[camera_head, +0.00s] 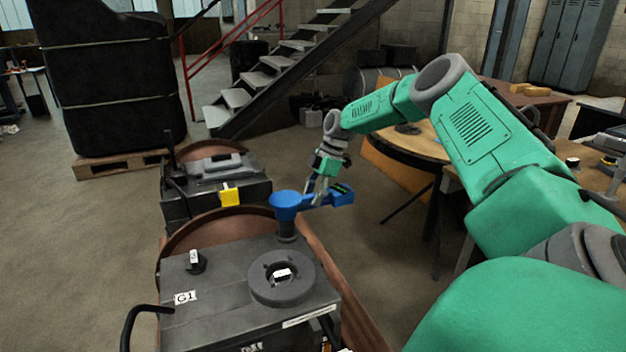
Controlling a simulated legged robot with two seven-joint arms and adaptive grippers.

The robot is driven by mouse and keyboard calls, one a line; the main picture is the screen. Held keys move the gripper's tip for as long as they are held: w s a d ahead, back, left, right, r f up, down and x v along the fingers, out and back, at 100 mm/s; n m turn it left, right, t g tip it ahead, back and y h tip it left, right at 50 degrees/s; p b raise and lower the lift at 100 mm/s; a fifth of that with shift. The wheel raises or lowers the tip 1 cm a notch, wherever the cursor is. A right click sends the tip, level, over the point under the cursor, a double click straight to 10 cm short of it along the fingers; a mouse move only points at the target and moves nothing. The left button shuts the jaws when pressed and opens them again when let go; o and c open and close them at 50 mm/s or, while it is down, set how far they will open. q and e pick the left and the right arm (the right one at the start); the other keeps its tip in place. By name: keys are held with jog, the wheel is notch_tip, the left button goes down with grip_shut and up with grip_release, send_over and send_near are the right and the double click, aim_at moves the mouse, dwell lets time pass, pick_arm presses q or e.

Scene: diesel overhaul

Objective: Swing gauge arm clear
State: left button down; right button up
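The blue gauge arm (285,203) sits on a short dark post on the dark engine block marked G1 (210,309). It has a round blue hub at the left and a bar reaching right to a blue block with a dark face (342,194), beyond the block's right edge. My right gripper (317,197) comes down from above with its fingertips at the bar, between hub and end block. The fingers show slightly apart; whether they press on the bar is too small to tell. My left gripper is out of view.
A round dark ring (282,277) lies on the block, right of the centre. A second dark unit with a yellow tag (230,194) stands behind. A wooden table (425,150) is at the right, partly behind my green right arm. Floor is open at the left.

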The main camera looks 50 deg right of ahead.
aim_at(328, 190)
jog(key=shift+s+d+r, duration=0.1)
jog(key=shift+r, duration=0.25)
jog(key=v, duration=1.1)
jog(key=shift+d, duration=0.15)
